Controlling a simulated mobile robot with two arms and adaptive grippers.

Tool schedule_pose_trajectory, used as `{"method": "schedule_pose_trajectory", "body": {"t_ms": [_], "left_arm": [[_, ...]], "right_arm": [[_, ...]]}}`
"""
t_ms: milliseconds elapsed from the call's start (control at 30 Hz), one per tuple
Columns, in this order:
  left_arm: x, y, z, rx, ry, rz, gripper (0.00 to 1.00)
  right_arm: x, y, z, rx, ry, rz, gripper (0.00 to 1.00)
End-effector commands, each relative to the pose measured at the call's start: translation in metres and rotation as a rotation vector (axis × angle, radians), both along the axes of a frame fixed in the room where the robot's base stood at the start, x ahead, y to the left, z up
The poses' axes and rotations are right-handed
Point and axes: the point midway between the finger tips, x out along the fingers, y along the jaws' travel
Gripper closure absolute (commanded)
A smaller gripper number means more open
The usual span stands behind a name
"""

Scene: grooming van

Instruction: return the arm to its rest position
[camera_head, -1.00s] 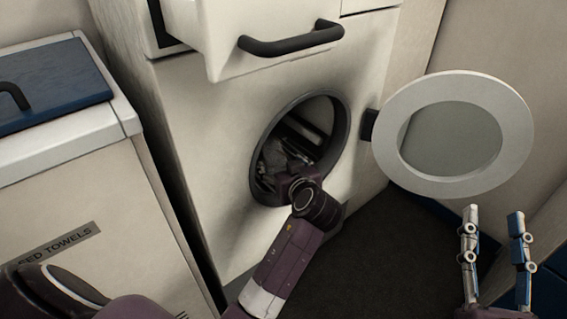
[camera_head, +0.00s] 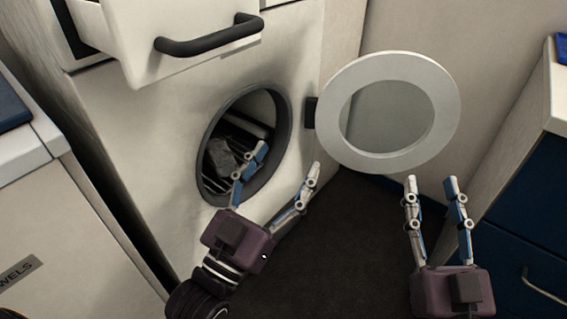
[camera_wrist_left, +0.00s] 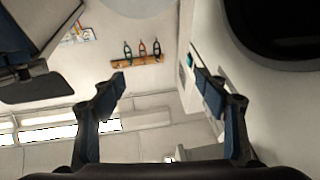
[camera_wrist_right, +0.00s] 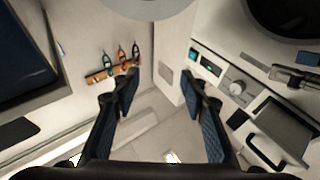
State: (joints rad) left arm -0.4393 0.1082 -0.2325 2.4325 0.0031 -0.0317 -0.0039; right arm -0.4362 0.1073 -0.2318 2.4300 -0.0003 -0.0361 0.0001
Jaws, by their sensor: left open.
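My left gripper (camera_head: 288,160) is open and empty in front of the round opening (camera_head: 287,130) of the white machine. One finger overlaps the opening's lower right rim in the head view; the other is in front of the machine's panel. In the left wrist view, its fingers (camera_wrist_left: 160,82) stand apart with nothing between them. My right gripper (camera_head: 432,184) is open and empty, upright below the round door. Its spread fingers also show in the right wrist view (camera_wrist_right: 160,78). A grey crumpled item (camera_head: 220,158) lies inside the opening, partly hidden by the left gripper.
The round door (camera_head: 448,112) is swung open to the right of the opening. A white drawer with a black handle (camera_head: 208,36) juts out above. A cabinet labelled for towels (camera_head: 40,215) stands left, and a blue-fronted cabinet (camera_head: 520,215) right. Dark floor (camera_head: 335,240) is clear between.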

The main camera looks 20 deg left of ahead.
Motion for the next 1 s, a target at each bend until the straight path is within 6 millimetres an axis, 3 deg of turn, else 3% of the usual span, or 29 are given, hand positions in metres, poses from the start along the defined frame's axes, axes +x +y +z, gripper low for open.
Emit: {"method": "schedule_pose_trajectory", "body": {"t_ms": [333,467,567,667,767,867,1000], "left_arm": [[0.001,0.000,-0.001,0.001,0.005,0.001,0.33],[0.013,-0.002,-0.017,0.016,0.061,0.002,0.33],[0.030,-0.006,-0.052,0.046,0.170,0.004,0.33],[0.044,-0.007,-0.109,0.087,0.326,0.008,0.33],[0.046,-0.005,-0.170,0.130,0.484,0.012,0.33],[0.034,0.001,-0.231,0.172,0.646,0.016,0.33],[-0.004,0.015,-0.309,0.227,0.869,0.022,0.33]], "right_arm": [[0.000,0.000,0.001,0.001,-0.001,0.001,0.60],[0.011,0.003,-0.016,-0.015,0.058,0.000,0.60],[0.029,0.006,-0.052,-0.046,0.167,-0.003,0.60],[0.043,0.007,-0.108,-0.086,0.322,-0.007,0.60],[0.044,0.005,-0.169,-0.129,0.481,-0.011,0.60],[0.032,-0.001,-0.230,-0.171,0.642,-0.015,0.60],[-0.006,-0.014,-0.308,-0.227,0.865,-0.020,0.60]]}}
